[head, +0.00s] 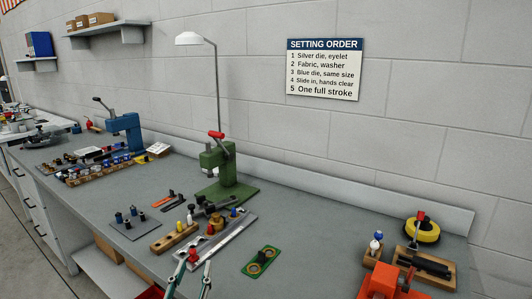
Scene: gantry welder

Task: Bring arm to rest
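My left gripper (194,269) comes in at the bottom edge, left of centre. Two slim pale-teal fingers show, spread apart with a gap between them. A small red part shows by the fingertips, and I cannot tell what it belongs to. Nothing is clearly held. The green hand press (222,166) stands upright on its green base plate behind the gripper, apart from it. Its lever with a red grip (216,134) sits at the top of the press. My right gripper is not in view.
The grey bench (318,217) runs along a block wall. Near the gripper lie a wooden block with pegs (173,237) and a green plate with two rings (261,261). A blue press (125,130) stands farther left. At right are a yellow roll (423,231) and an orange object (392,284).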

